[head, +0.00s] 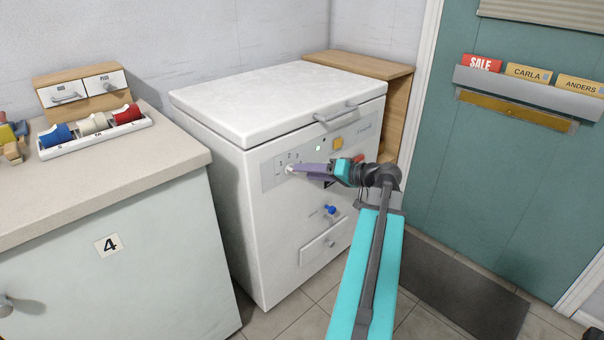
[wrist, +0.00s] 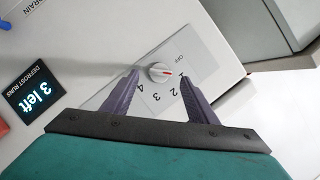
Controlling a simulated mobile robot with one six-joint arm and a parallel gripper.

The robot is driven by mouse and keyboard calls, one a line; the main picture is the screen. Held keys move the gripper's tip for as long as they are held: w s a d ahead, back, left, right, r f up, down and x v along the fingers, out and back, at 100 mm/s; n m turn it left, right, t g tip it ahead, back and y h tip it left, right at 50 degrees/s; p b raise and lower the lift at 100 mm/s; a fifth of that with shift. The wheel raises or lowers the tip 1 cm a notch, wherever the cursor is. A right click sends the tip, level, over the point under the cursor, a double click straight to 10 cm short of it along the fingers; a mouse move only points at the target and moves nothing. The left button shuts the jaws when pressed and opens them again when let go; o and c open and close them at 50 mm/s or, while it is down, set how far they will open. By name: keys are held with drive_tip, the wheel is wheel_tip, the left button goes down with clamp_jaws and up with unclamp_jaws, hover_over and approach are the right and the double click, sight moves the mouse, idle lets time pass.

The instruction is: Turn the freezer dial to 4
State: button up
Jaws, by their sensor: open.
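The white freezer (head: 270,105) stands against the wall with its lid closed. Its small round dial (wrist: 159,71) shows in the wrist view on a pale panel marked OFF, 1, 2, 3 and 4. A red mark on the dial points to the right, roughly towards the 1. In the head view the dial (head: 289,169) is partly hidden by my gripper. My gripper (wrist: 160,75) is open, with one purple finger on each side of the dial and a visible gap to it. In the head view my gripper (head: 297,168) reaches the panel from the right.
A display reading "3 left" (wrist: 34,97) is on the freezer front. A blue tap (head: 330,209) sits lower down, near a drawer (head: 322,243). The lid handle (head: 335,113) juts out above. A counter (head: 110,175) stands left, a teal door (head: 490,180) right.

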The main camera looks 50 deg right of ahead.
drive_tip(key=shift+x, duration=1.7)
drive_tip(key=c, duration=1)
drive_tip(key=shift+d+r, duration=0.1)
drive_tip(key=shift+d, duration=0.05)
drive_tip(key=shift+c, duration=0.3)
